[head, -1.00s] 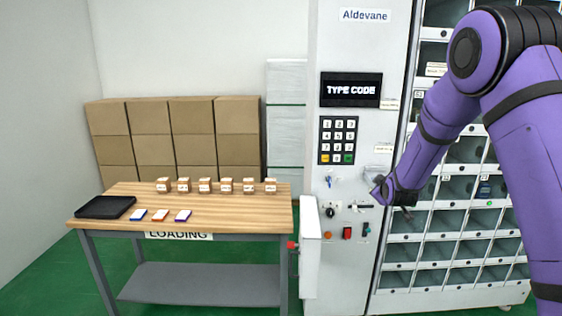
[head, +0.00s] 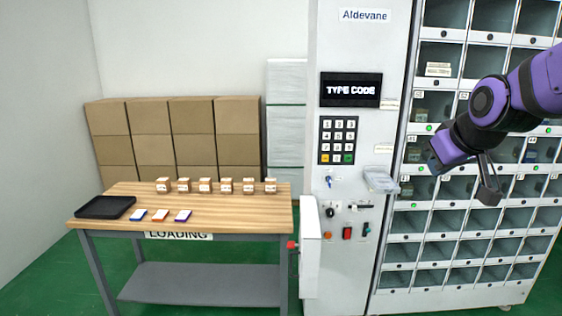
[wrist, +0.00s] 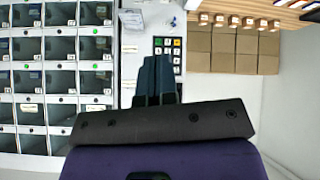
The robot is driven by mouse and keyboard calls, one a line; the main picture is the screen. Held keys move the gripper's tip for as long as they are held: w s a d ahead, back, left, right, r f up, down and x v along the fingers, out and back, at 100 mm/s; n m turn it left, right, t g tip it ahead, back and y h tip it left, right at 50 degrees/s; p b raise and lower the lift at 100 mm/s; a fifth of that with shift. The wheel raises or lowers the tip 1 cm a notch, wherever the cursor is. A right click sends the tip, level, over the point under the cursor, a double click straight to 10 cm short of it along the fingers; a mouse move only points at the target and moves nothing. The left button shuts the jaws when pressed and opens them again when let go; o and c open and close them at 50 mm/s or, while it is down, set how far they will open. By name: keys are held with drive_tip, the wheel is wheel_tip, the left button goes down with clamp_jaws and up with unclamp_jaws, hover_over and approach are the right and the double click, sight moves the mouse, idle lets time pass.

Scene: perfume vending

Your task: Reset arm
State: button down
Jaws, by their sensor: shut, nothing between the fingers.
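My purple arm enters from the right edge of the head view and ends in my gripper (head: 488,190), which is in front of the compartment grid of the vending machine (head: 356,60). In the wrist view my gripper (wrist: 156,82) shows its dark fingers together, with nothing between them. It is apart from the machine. The machine's display (head: 351,90) reads "TYPE CODE", and a keypad (head: 338,140) sits below it. A clear tray (head: 380,181) juts from the panel to the right of a blue key.
A wooden table (head: 240,212) at left carries a black tray (head: 105,207), several small boxes and 3 flat cards. Cardboard boxes (head: 175,135) are stacked behind it. A side door (head: 310,260) stands between table and machine. Green floor is open at far right.

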drive_tip(key=s+m+g, duration=0.2)
drive_tip(key=s+g, duration=0.1)
drive_tip(key=s, duration=1.8)
drive_tip(key=shift+a+m, duration=0.2)
drive_tip(key=shift+m, duration=0.2)
